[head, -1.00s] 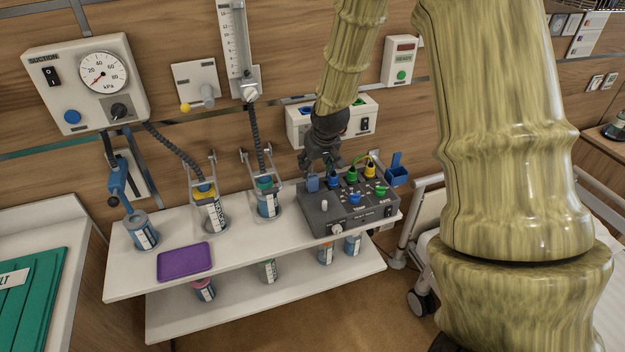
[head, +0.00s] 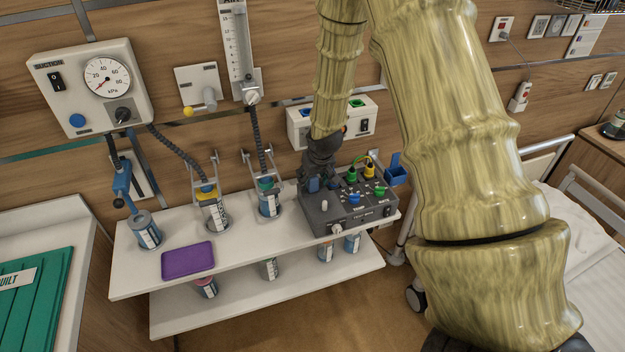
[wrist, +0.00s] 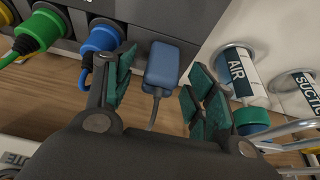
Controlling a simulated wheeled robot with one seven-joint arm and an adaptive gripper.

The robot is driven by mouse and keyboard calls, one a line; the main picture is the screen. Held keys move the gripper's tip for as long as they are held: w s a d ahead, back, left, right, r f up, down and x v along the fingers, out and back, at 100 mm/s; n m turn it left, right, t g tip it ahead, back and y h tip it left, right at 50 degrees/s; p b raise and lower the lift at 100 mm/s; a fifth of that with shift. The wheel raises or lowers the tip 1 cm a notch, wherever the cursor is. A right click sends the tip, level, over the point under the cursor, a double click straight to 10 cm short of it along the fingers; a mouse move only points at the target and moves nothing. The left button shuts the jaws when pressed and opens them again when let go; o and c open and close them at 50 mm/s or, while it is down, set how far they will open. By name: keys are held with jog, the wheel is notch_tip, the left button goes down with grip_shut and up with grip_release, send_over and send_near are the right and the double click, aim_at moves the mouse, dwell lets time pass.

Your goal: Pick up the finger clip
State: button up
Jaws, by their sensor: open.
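The finger clip (wrist: 172,66) is a small blue block with a grey cable running from its near end. In the wrist view it lies between and slightly beyond the fingertips of my gripper (wrist: 160,86). The green-padded fingers are spread on both sides of it, with gaps showing. In the head view my dark gripper (head: 319,172) is low over the left back part of the grey test box (head: 322,215). A bit of the blue clip (head: 313,185) shows just under it there; the rest is hidden by my gripper.
Blue (wrist: 100,40) and green (wrist: 40,30) plugs sit close beside my left finger in the wrist view. Labelled canisters, one marked AIR (wrist: 238,72), stand on the other side. A purple tray (head: 188,260) lies on the white shelf (head: 130,275). A blue holder (head: 397,175) is at the box's right.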

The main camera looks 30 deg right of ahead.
jog(key=shift+w+d+f, duration=0.1)
jog(key=shift+w+f, duration=0.15)
jog(key=shift+f, duration=0.4)
jog(key=shift+c, duration=0.4)
jog(key=c, duration=1)
jog(key=shift+r, duration=0.15)
